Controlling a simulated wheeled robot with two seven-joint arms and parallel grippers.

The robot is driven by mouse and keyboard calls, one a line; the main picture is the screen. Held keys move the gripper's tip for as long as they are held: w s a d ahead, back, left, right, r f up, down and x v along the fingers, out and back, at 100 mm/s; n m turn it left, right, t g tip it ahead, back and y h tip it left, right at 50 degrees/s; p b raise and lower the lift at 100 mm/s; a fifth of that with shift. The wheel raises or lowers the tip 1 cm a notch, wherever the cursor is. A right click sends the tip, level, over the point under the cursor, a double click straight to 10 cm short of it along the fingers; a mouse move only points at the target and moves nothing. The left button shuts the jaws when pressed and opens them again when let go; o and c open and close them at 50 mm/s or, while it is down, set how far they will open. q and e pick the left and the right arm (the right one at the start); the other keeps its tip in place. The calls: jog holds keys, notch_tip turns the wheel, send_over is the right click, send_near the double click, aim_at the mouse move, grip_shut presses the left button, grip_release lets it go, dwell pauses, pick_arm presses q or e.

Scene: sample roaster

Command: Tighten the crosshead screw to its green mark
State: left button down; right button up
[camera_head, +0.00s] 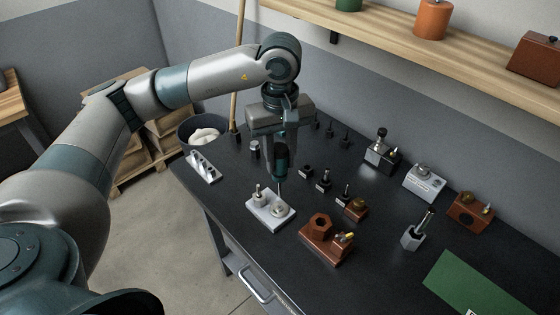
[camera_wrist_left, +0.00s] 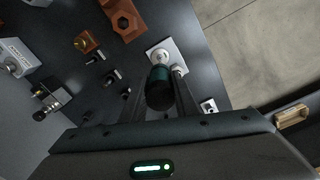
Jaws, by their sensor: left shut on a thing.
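My left gripper (camera_head: 282,143) is shut on a driver with a dark teal handle (camera_head: 281,168). The driver hangs upright, and its thin shaft points down at a pale block (camera_head: 258,210). The block carries a small post at left and a round metal piece at right, where the shaft ends. I cannot tell whether the tip touches a screw. In the left wrist view the handle (camera_wrist_left: 160,88) sits between the fingers and hides part of the pale block (camera_wrist_left: 158,48). The screw head and any green mark are too small or hidden. My right gripper is not in view.
A red-brown block with a hexagonal piece (camera_head: 320,228) stands to the right of the pale block. Several small dark holders with tools stand behind. A white rack (camera_head: 202,167) is at left. A green mat (camera_head: 470,285) lies at front right. A wooden shelf (camera_head: 400,28) runs above.

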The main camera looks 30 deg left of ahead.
pick_arm(q)
jog(key=shift+r+p, duration=0.3)
jog(key=shift+r, duration=1.15)
jog(key=shift+f, duration=0.1)
